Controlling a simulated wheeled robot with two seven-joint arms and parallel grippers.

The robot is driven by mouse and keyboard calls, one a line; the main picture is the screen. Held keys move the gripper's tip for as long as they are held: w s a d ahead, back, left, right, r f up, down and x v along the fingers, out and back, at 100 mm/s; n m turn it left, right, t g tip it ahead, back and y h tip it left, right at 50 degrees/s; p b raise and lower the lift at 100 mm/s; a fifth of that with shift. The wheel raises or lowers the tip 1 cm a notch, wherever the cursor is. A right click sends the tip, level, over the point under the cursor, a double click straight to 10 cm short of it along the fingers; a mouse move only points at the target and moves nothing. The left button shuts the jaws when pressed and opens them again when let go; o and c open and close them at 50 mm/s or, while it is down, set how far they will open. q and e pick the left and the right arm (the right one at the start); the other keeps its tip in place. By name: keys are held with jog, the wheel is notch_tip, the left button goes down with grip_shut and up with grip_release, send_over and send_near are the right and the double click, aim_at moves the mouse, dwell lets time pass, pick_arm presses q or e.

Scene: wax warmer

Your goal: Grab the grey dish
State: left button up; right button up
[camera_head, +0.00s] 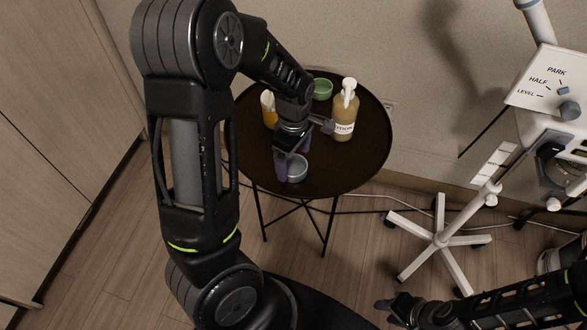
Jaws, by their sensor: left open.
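The grey dish (298,170) is a small round bowl on the dark round table (350,170), near its front edge. My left gripper (292,158) points down at the dish from above and behind it. Its purple fingers are apart, one at the dish's left side and one by its far side. The gripper hides part of the dish's rim, and I cannot tell whether the fingers touch it. My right gripper (393,310) is low at the lower right, away from the table; its finger gap is unclear.
A lotion pump bottle (344,115) stands right of my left gripper. A green bowl (322,89) and an orange bottle with a white top (269,110) stand farther back. A white wheeled stand (440,238) is at right. The table's right front is clear.

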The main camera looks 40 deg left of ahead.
aim_at(294, 170)
pick_arm(q)
notch_tip(294, 170, down, 3)
jog(key=shift+f, duration=0.1)
dwell(0.6)
jog(key=c, duration=1.5)
jog(key=shift+o, duration=0.2)
jog(key=shift+r, duration=0.2)
notch_tip(294, 170, up, 10)
jog(key=p, duration=0.1)
